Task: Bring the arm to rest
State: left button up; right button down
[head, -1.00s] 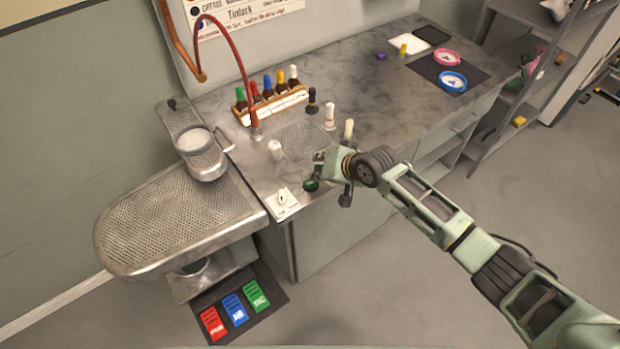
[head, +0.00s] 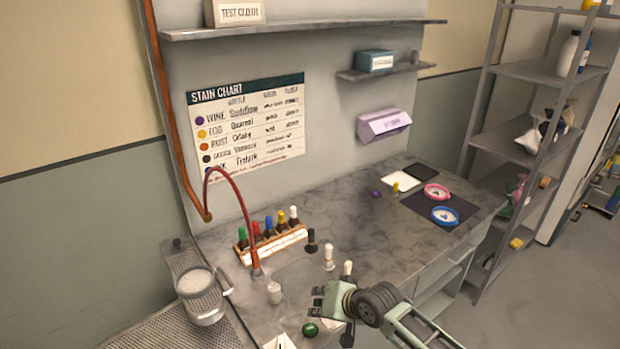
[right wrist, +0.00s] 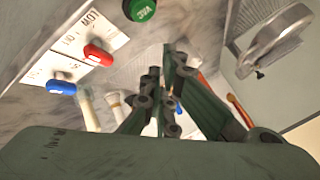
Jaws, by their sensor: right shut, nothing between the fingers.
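My right gripper (head: 322,302) is at the front edge of the grey worktop (head: 340,222), just above a green button (head: 310,329). It is shut and empty. In the right wrist view its dark fingers (right wrist: 170,80) are together with nothing between them. The same green button (right wrist: 141,9) shows beyond them at the top. My right arm (head: 415,328) comes in from the lower right. My left arm and gripper are not in view.
A white-capped bottle (head: 347,268) stands close behind my right gripper. A rack of coloured bottles (head: 270,240), a red hose (head: 235,195) and a steel cup (head: 201,293) are to the left. Red (right wrist: 98,55) and blue (right wrist: 61,87) levers show in the right wrist view. Shelves (head: 530,140) stand at right.

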jog(key=s+f+n+g, duration=0.1)
jog(key=s+f+n, duration=0.1)
jog(key=s, duration=1.4)
jog(key=s+d+r+g+h, duration=0.2)
jog(key=s+d+h, duration=0.4)
jog(key=s+d, duration=1.35)
notch_tip(320, 180, down, 32)
jog(key=s+a+g+b, duration=0.1)
jog(key=s+g+b, duration=0.1)
jog(key=b, duration=0.4)
jog(key=s+d+f+b, duration=0.1)
jog(key=s+f+b, duration=0.1)
jog(key=s+f, duration=0.6)
jog(key=s+d+f+n+b, duration=0.1)
jog(key=s+d+f+b, duration=0.1)
jog(key=s+f, duration=0.7)
notch_tip(320, 180, down, 4)
jog(key=shift+r+g+b, duration=0.2)
jog(key=shift+g+b, duration=0.2)
jog(key=shift+b, duration=0.15)
jog(key=shift+s, duration=0.1)
